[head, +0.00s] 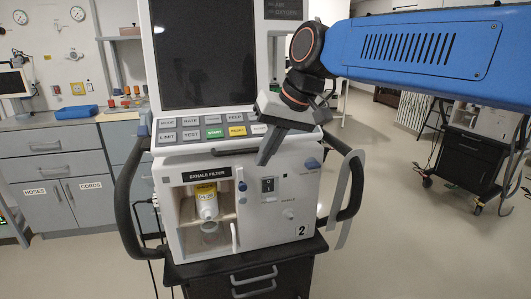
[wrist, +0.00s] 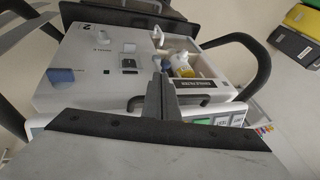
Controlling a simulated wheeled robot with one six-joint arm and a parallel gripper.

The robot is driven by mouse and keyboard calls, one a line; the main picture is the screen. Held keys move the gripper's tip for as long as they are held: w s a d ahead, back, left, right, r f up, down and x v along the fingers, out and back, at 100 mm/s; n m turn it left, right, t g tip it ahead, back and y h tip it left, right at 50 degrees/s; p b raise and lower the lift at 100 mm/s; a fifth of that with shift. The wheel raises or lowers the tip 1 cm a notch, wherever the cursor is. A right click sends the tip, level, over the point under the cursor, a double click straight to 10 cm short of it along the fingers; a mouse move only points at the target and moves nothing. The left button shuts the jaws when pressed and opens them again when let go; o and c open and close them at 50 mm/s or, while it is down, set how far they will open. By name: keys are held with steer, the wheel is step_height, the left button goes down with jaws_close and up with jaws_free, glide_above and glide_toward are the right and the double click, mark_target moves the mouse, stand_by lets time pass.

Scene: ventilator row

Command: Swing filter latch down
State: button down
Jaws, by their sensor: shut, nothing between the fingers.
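The exhale filter (head: 207,205), a white cylinder with a yellow label, stands in an open compartment at the ventilator's lower left front. A small white upright lever (head: 234,238) at the compartment's lower right edge looks like the latch. The filter (wrist: 183,66) and the white lever (wrist: 157,38) also show in the wrist view. My gripper (head: 264,160) is shut and empty, pointing down in front of the ventilator, up and right of the compartment. In the wrist view my fingertips (wrist: 161,66) overlap the compartment's side near the filter; I cannot tell whether they touch anything.
The ventilator (head: 295,190) has a button panel (head: 210,131) above the compartment, a switch (head: 268,184) right of it, and dark handles (head: 128,200) at both sides. A drawer cart (head: 250,280) stands below. Open floor (head: 430,240) lies to the right.

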mark_target(242, 188)
steer(key=x, duration=0.7)
stand_by(0.4)
steer(key=shift+a+h, duration=0.25)
steer(key=shift+h, duration=0.05)
